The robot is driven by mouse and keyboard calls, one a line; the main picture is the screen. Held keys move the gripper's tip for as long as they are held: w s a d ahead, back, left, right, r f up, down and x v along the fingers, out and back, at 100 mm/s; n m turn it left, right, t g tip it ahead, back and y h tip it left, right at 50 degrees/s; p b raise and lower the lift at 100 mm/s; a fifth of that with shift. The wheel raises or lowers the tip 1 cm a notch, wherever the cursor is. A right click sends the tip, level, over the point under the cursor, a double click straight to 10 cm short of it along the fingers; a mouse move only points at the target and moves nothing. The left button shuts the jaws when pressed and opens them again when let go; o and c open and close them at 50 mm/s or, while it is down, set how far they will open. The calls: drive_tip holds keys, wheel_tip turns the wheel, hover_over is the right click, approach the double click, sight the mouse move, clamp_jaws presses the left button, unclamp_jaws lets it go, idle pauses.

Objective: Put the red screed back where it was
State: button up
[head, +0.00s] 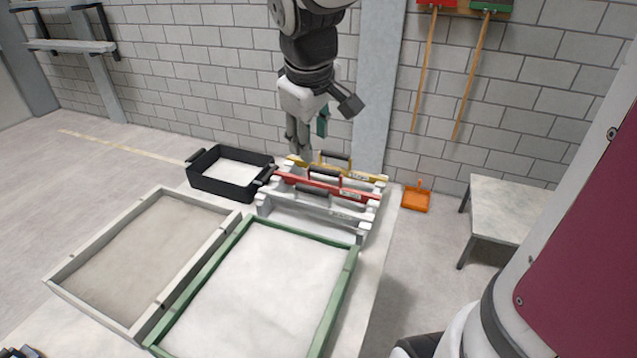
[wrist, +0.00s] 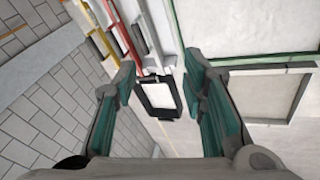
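The red screed (head: 308,185) has a dark handle and lies across the pale rack (head: 364,226), between a yellow screed (head: 362,176) and a grey screed (head: 334,208). In the wrist view the red screed (wrist: 127,35) runs along the upper left, outside my fingers. My gripper (head: 306,132) hangs above and behind the rack, near the wall, apart from the screeds. In the wrist view my gripper (wrist: 160,76) is open, its teal-padded fingers spread, with nothing held between them. Whether the red screed is fully seated in its slots cannot be told.
A black tray (head: 208,186) with pale contents stands left of the rack. A green-framed sandbed (head: 347,283) and a grey-framed bed (head: 75,262) lie in front. A grey post (head: 377,90) stands behind the rack. An orange dustpan (head: 416,201) and a small table (head: 505,205) are at right.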

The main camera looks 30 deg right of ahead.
drive_tip(key=s+a+r+m+t+y, duration=0.1)
drive_tip(key=s+a+m, duration=0.1)
drive_tip(key=s, duration=0.6)
drive_tip(key=s+a+r+m+y, duration=0.1)
drive_tip(key=s+a, duration=0.3)
drive_tip(key=s, duration=0.5)
drive_tip(key=shift+s+a+m+t, duration=0.2)
drive_tip(key=shift+a+m+t, duration=0.2)
drive_tip(key=shift+m, duration=0.2)
